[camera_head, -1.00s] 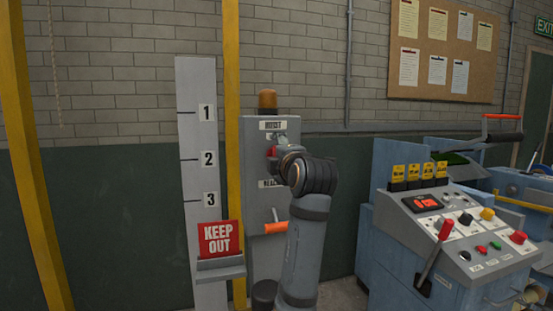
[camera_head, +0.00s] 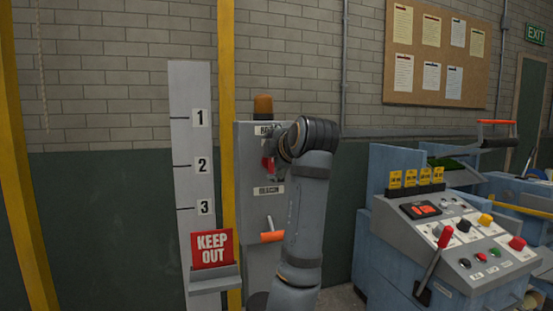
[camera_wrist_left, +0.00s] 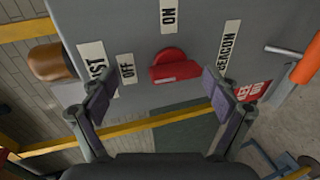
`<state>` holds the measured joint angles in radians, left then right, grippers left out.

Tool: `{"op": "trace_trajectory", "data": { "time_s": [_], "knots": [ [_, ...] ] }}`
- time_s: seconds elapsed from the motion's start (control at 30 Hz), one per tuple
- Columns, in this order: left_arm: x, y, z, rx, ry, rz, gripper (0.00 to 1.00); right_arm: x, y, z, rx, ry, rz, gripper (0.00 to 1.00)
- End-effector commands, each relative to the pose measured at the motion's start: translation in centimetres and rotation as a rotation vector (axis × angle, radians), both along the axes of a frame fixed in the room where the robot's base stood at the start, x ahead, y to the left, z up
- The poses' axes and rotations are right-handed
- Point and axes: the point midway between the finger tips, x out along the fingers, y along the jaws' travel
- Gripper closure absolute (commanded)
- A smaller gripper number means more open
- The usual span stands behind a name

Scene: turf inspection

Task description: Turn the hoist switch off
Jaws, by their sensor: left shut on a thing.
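The red hoist switch (camera_wrist_left: 175,68) is on the front of the grey hoist box (camera_head: 258,220), between the ON label (camera_wrist_left: 168,15) and the OFF label (camera_wrist_left: 126,69) in the left wrist view. Its bar lies across that picture. Which label it is set to I cannot tell. The fingertip contact is not clear to see. In the head view my wrist partly covers the box front, and a bit of red shows beside the fingers. My right gripper is not in view.
An orange-handled lever (camera_head: 272,237) sticks out below the switch. An amber beacon (camera_head: 263,106) tops the box. A numbered post (camera_head: 192,140) with a red KEEP OUT sign (camera_head: 211,249) stands left. A control console (camera_head: 455,240) stands right.

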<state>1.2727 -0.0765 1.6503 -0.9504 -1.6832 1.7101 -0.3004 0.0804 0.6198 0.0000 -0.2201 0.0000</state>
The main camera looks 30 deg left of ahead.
Motion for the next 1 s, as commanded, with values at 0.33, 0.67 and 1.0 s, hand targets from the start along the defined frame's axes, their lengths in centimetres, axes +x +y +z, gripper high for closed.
{"op": "trace_trajectory", "data": {
  "time_s": [0.33, 0.67, 1.0],
  "knots": [
    [-2.3, -2.3, 1.2, 0.009, -0.034, -0.004, 0.25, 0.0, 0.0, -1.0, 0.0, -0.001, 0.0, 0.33],
    [-4.0, -4.4, 0.9, 0.008, -0.029, -0.005, 0.25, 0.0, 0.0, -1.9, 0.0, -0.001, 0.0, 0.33],
    [-5.8, -6.5, 0.9, 0.007, -0.028, -0.006, 0.25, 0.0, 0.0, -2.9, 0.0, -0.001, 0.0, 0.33]
  ]
}}
